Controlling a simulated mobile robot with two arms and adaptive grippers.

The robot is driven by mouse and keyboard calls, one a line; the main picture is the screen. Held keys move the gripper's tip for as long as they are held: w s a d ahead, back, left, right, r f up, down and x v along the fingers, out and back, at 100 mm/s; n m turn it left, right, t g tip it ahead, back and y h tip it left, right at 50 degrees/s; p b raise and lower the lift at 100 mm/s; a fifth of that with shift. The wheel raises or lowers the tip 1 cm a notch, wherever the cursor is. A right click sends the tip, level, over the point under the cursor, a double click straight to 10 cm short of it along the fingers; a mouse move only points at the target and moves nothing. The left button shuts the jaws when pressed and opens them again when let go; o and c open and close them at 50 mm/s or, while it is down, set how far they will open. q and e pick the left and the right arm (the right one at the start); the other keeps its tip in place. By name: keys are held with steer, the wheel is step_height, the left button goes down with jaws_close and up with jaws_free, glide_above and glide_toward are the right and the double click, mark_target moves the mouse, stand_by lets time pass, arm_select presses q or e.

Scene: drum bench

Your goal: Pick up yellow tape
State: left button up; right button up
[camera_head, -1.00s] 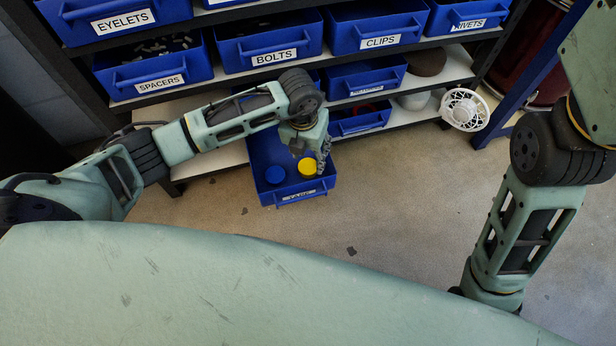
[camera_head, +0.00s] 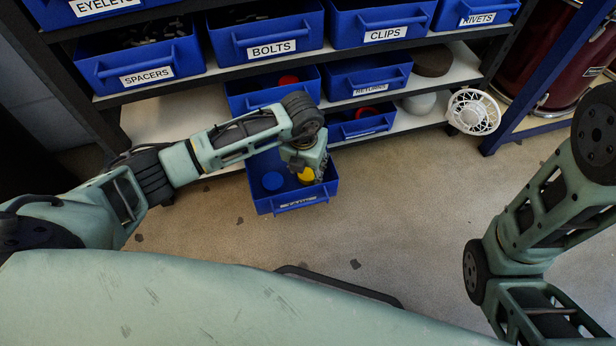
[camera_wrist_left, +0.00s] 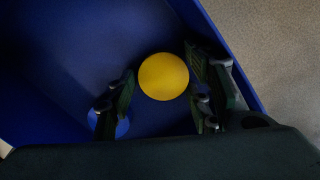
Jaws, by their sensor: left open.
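The yellow tape (camera_wrist_left: 163,76) is a round disc lying in an open blue bin (camera_head: 290,200), which is pulled out at the bottom of the shelf. In the head view the yellow tape (camera_head: 306,175) is partly hidden by my left gripper (camera_head: 318,172), which reaches down into the bin over it. In the left wrist view my left gripper (camera_wrist_left: 165,98) is open, with its fingers apart and the tape between and just beyond them. A blue tape (camera_head: 273,181) lies left of the yellow one; its edge shows behind the left finger in the wrist view. My right gripper is out of view.
Above and behind are blue bins labelled SPACERS (camera_head: 150,68), BOLTS (camera_head: 265,40) and CLIPS (camera_head: 380,22). A white fan-like wheel (camera_head: 473,111) is at the shelf's right end.

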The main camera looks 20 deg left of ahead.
arm_select(q)
steer(key=c, duration=0.8)
